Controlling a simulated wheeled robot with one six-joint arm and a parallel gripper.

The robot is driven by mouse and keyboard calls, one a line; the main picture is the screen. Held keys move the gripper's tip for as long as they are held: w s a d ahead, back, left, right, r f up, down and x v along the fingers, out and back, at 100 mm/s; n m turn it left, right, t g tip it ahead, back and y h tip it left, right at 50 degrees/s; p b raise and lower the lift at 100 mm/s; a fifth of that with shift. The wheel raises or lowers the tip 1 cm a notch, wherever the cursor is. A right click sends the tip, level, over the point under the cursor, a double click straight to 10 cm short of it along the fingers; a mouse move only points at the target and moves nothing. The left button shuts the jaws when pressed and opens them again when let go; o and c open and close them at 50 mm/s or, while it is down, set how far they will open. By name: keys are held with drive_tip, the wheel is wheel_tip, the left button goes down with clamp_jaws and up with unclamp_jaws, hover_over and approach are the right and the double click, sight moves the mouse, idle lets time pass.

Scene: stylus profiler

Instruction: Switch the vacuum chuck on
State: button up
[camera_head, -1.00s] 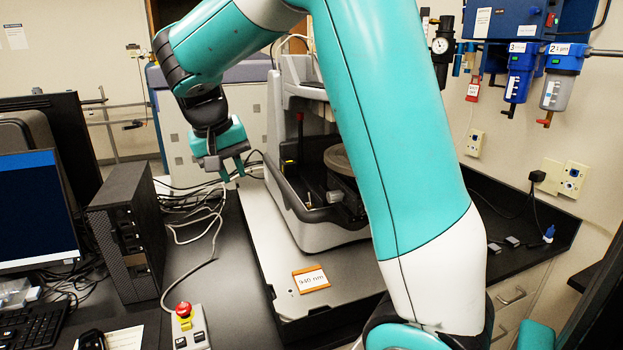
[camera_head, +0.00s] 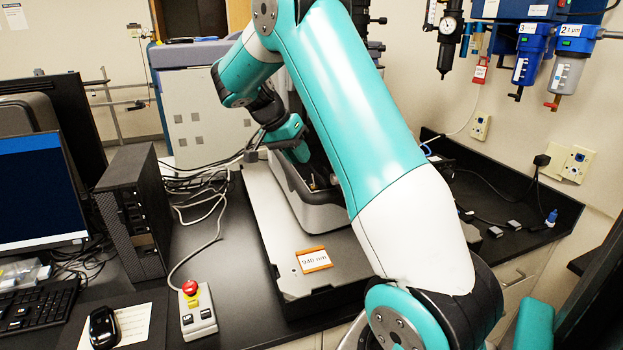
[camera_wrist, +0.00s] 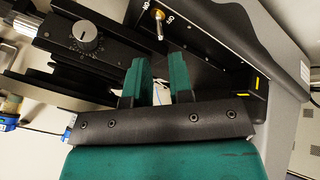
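A small metal toggle switch (camera_wrist: 158,24) stands out from the black panel of the profiler at the top of the wrist view, with small white marks beside its base. The profiler (camera_head: 318,217) is mostly behind my arm in the head view. My gripper (camera_wrist: 160,65) is open, with a gap between its two green fingers and nothing held. In the wrist view the fingertips point at the profiler's black parts, below the toggle and apart from it in the picture. In the head view the fingertips are hard to make out.
A black unit with a graduated round knob (camera_wrist: 85,37) is left of the fingers. The profiler's grey side wall (camera_wrist: 285,60) is to the right. A red stop button (camera_head: 190,288) and a "940 nm" card (camera_head: 314,260) lie in front.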

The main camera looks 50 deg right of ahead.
sight(313, 180)
drive_tip(key=p+x, duration=0.1)
drive_tip(key=x, duration=0.6)
clamp_jaws()
